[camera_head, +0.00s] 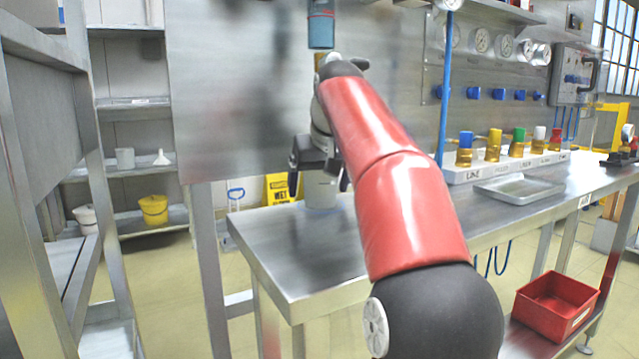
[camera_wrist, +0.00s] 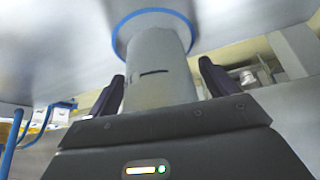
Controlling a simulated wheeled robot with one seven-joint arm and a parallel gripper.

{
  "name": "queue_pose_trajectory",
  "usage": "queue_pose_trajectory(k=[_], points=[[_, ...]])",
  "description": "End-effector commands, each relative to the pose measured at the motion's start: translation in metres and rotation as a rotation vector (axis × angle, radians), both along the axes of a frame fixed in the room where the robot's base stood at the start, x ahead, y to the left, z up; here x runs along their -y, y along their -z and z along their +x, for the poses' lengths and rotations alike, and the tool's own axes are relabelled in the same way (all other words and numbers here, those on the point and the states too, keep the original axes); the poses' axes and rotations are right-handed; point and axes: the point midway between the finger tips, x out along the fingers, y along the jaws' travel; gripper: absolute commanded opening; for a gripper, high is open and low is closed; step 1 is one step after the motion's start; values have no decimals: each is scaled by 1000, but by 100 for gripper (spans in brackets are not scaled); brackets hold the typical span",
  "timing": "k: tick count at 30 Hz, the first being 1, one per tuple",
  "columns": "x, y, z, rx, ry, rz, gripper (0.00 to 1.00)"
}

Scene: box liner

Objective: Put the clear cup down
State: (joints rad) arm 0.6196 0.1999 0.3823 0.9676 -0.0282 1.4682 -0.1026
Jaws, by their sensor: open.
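The clear cup (camera_head: 321,191) looks grey and see-through and stands upright on the metal bench (camera_head: 285,237) near its left end. In the wrist view the cup (camera_wrist: 158,65) lies between the two dark fingers, its far end inside a blue ring (camera_wrist: 122,38) on the metal surface. My gripper (camera_head: 322,172) is open around the upper part of the cup. In the wrist view a gap shows between the cup and each finger of my gripper (camera_wrist: 161,82). Part of the cup is hidden by my gripper.
A white rack (camera_head: 466,176) with several coloured-cap fittings and a shallow metal tray (camera_head: 518,190) stand farther right on the bench. A blue vertical pipe (camera_head: 446,90) rises behind my arm. A red bin (camera_head: 557,304) sits below. Shelves (camera_head: 135,103) stand at left.

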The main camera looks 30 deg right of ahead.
Motion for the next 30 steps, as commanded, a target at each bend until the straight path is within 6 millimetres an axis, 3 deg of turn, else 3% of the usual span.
queue_pose_trajectory(k=[5, 18, 30], points=[[-1, -18, -7, 3, 0, 0, 86], [-9, -95, -50, 2, -1, -1, 86], [-10, -107, -59, 0, -1, 0, 86]])
